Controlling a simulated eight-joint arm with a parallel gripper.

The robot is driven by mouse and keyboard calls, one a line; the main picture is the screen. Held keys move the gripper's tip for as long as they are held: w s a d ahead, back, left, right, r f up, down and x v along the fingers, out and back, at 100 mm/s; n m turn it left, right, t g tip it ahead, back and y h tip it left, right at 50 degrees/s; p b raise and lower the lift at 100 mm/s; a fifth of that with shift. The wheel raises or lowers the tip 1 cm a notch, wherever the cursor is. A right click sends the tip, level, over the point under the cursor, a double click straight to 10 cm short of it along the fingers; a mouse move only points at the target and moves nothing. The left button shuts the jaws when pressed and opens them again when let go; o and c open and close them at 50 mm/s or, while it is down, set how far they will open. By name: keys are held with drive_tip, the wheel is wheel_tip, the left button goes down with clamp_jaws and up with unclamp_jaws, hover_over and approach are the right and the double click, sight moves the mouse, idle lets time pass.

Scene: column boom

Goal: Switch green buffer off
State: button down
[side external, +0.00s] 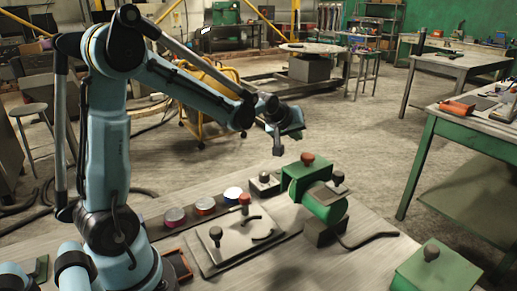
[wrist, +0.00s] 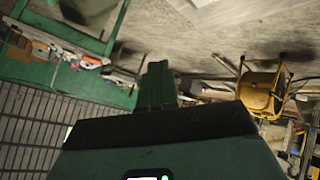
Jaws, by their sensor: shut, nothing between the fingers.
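A green machine that looks like the buffer (side external: 322,203) stands on the bench in the side external view, with a rounded body on a dark foot. A green box (side external: 300,187) adjoins it at the back and has a red-brown knob (side external: 307,158) on top. Whether the buffer is on or off cannot be told. My gripper (side external: 278,150) hangs in the air above and left of the green box, apart from it. Its green fingers (wrist: 157,85) are shut and empty in the wrist view. The buffer does not show in the wrist view.
A metal plate (side external: 222,248) with knobs, several round tins (side external: 175,218) and a small box (side external: 264,184) with a dark knob stand left of the buffer. A black cable (side external: 370,241) lies to its right. A green block (side external: 437,275) with a knob stands at front right.

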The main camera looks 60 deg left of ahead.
drive_tip(key=shift+a+f, duration=0.2)
drive_tip(key=shift+f, duration=1.25)
drive_tip(key=shift+a+f, duration=0.2)
drive_tip(key=shift+f, duration=1.25)
drive_tip(key=shift+a+f, duration=0.2)
drive_tip(key=shift+f, duration=1.8)
drive_tip(key=shift+d+r, duration=0.1)
drive_tip(key=shift+r, duration=0.4)
drive_tip(key=shift+r, duration=0.1)
drive_tip(key=shift+d+r, duration=0.2)
drive_tip(key=shift+r, duration=1)
drive_tip(key=shift+d+r, duration=0.15)
drive_tip(key=shift+r, duration=1.05)
